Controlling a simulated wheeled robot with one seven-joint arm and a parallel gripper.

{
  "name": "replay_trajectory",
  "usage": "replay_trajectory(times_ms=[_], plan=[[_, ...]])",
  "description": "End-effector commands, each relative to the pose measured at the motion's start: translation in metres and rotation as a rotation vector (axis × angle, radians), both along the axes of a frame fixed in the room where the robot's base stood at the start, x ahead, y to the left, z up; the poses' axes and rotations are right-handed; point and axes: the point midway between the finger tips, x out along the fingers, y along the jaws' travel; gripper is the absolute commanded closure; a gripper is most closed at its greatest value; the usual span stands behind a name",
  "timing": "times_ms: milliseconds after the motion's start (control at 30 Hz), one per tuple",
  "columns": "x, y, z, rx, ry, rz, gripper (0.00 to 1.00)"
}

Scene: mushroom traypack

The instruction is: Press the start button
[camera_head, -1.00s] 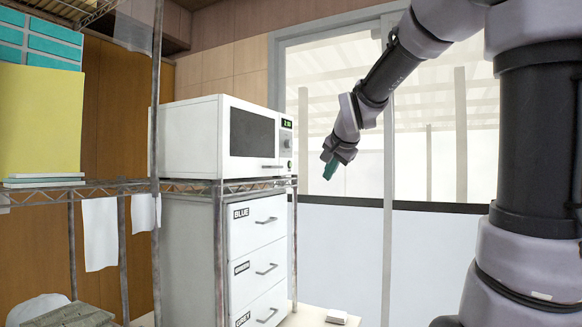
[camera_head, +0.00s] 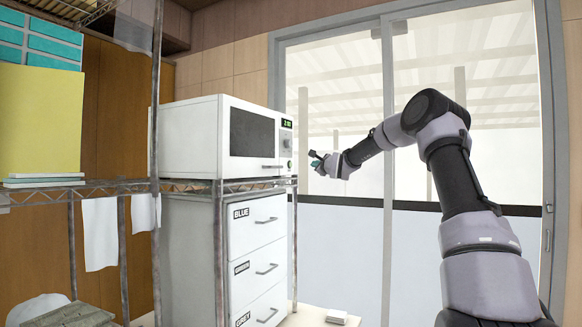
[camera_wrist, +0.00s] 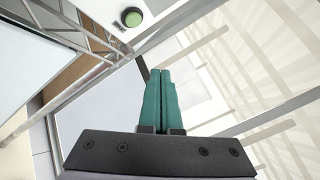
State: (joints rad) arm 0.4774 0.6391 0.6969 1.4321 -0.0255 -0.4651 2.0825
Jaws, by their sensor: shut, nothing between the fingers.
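A round green button with a dark ring (camera_wrist: 131,17) shows near the top of the wrist view, on a white surface. In the head view the white microwave (camera_head: 190,138) stands on the rack shelf, with a lit green display and a round knob on its control panel (camera_head: 286,147). The button cannot be made out clearly there. My gripper (camera_head: 314,158) is in the air to the right of the panel, apart from it, with its fingers pointing left. In the wrist view the two teal fingers of my gripper (camera_wrist: 165,72) are together and empty, apart from the button.
A wire rack (camera_head: 220,187) carries the microwave. A drawer cabinet (camera_head: 190,250) stands beneath it. A rack post (camera_head: 156,120) stands left of the microwave. A glass sliding door (camera_head: 450,90) is behind my arm. The air between the panel and my gripper is clear.

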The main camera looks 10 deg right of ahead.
Motion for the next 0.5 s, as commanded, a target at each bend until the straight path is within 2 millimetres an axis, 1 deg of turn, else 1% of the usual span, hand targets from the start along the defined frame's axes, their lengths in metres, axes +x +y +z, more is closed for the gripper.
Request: replay_trajectory(times_ms=[33, 133, 500], plan=[[0.0045, -0.0055, -0.0007, 0.028, -0.009, -0.006, 1.00], [0.0086, -0.0100, -0.0004, 0.061, -0.021, -0.009, 1.00], [0.0094, -0.0103, -0.0002, 0.069, -0.023, -0.009, 1.00]])
